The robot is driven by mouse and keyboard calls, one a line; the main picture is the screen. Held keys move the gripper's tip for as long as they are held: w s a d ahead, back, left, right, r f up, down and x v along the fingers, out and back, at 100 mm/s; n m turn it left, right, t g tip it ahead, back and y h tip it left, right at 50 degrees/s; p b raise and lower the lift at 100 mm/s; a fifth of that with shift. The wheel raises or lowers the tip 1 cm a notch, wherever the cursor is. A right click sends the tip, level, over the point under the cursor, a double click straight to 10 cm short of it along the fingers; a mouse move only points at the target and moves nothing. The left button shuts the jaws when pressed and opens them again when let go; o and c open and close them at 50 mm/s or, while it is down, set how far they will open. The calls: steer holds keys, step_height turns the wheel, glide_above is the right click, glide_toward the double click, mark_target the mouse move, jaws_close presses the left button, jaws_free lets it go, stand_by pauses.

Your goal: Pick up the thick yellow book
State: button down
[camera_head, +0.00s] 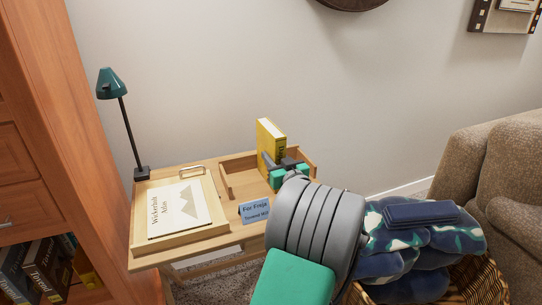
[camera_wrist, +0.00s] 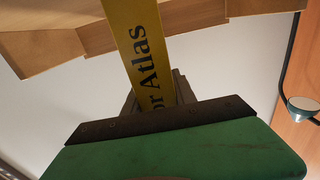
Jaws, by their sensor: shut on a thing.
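The thick yellow book (camera_head: 269,141) stands upright at the wooden open box (camera_head: 226,177) on the small desk. In the wrist view the book's yellow spine (camera_wrist: 139,40) shows dark lettering ending in "or Atlas" and runs down between the jaws. My gripper (camera_head: 283,166), grey with green parts, is shut on the book from the front right. The book's lower end is hidden behind my gripper and the box, so I cannot tell whether it touches the box floor.
A tray (camera_head: 219,229) with a flat "Wickerbili Atlas" book (camera_head: 180,207) lies left on the desk. A blue "For Freja" card (camera_head: 255,211) stands in front. A green lamp (camera_head: 112,84) is at the back left. A basket with blue blankets (camera_head: 425,245) and a sofa (camera_head: 495,165) are right.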

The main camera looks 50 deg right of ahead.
mark_target(282, 134)
steer(key=shift+r, duration=0.1)
step_height(282, 134, up, 4)
steer(key=shift+s+f+p, duration=0.1)
steer(key=shift+p, duration=0.55)
steer(key=s+a+r, duration=0.1)
steer(key=r, duration=0.1)
steer(key=s+r+p, duration=0.1)
steer(key=s+r, duration=0.1)
steer(key=s+a+r+p, duration=0.1)
steer(key=r, duration=0.1)
steer(key=shift+s+a+r, duration=0.2)
steer(key=shift+s+a, duration=0.1)
steer(key=shift+s, duration=0.05)
steer(key=s+a+r, duration=0.2)
steer(key=s+a, duration=0.2)
steer(key=s, duration=0.3)
steer(key=shift+a+r+p, duration=0.25)
steer(key=shift+r+p, duration=0.1)
steer(key=shift+r, duration=0.05)
